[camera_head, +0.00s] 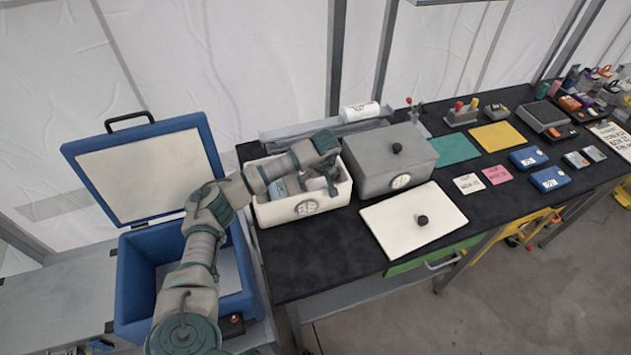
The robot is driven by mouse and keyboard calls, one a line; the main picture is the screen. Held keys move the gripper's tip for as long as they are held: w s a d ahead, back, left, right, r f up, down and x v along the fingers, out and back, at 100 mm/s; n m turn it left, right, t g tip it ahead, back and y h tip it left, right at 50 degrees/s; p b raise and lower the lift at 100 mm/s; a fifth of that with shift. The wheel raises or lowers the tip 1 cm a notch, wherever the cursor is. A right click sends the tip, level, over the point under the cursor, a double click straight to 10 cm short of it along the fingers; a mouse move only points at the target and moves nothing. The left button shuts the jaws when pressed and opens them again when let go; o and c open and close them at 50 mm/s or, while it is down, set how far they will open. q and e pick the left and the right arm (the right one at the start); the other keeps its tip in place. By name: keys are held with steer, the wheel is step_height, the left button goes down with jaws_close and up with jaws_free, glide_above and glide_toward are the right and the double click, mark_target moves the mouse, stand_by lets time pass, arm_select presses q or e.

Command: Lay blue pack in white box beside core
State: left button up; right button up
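The white box (303,210) stands open on the dark table, with a round dial on its front. A light blue-grey block (278,190), possibly the blue pack, shows inside its left part. A pale item (318,184) shows in the right part; I cannot tell whether it is the core. My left arm reaches across the blue cooler, and my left gripper (330,181) points down into the right part of the box. Its fingertips are small and partly hidden, so its opening and any contact are unclear. My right gripper is out of view.
The open blue cooler (130,290) stands left of the table. A lidded grey box (385,172) is close right of the white box, with a loose white lid (412,230) in front. Two dark blue cases (549,179) lie farther right.

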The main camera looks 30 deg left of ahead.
arm_select(q)
steer(key=v, duration=1.1)
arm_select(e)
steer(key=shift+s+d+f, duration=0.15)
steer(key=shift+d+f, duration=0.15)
arm_select(q)
steer(key=shift+d, duration=0.2)
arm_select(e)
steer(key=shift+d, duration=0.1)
arm_select(q)
steer(key=shift+r, duration=0.1)
